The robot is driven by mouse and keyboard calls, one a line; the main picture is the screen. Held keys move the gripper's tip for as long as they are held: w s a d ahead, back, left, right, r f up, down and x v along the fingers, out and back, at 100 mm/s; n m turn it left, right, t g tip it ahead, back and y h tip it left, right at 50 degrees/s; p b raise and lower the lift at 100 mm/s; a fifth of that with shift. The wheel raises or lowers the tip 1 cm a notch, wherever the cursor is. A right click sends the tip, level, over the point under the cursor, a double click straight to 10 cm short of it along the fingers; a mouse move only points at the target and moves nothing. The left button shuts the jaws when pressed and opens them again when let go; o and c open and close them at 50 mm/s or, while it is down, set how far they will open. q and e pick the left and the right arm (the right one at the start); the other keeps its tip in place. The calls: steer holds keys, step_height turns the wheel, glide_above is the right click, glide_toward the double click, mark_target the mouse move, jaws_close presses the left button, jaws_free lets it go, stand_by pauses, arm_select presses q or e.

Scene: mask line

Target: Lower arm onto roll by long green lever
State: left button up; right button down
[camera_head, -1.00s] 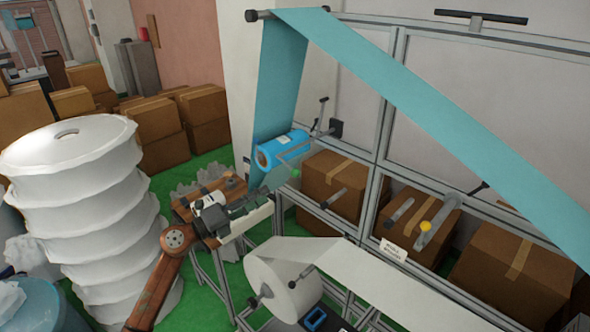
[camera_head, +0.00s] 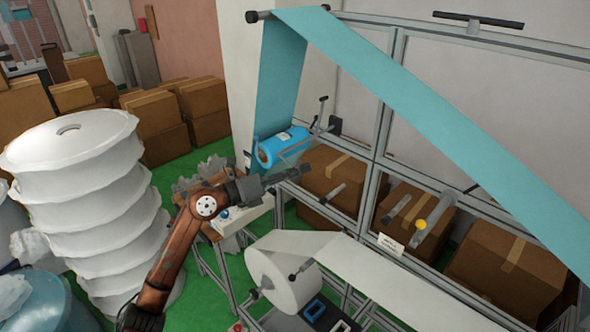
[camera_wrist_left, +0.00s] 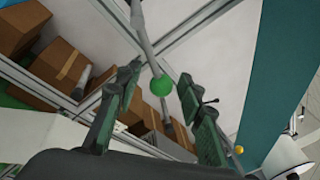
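The blue roll (camera_head: 284,146) sits on the frame at the lower end of the hanging teal sheet. The long lever shows in the left wrist view as a grey rod (camera_wrist_left: 143,37) ending in a green ball knob (camera_wrist_left: 161,86). My left gripper (camera_head: 289,177) is just below the roll in the head view and hides the knob there. In the left wrist view the left gripper (camera_wrist_left: 159,79) has its fingers spread, with the knob in line between the tips; contact cannot be told. My right gripper is out of view.
A white roll (camera_head: 284,279) with its web lies low in front. A stack of white rolls (camera_head: 83,205) stands at left. Cardboard boxes (camera_head: 335,180) sit behind the metal frame. A yellow knob (camera_head: 421,225) is farther right.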

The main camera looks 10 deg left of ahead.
arm_select(q)
steer(key=shift+c, duration=0.4)
jaws_close()
stand_by(0.4)
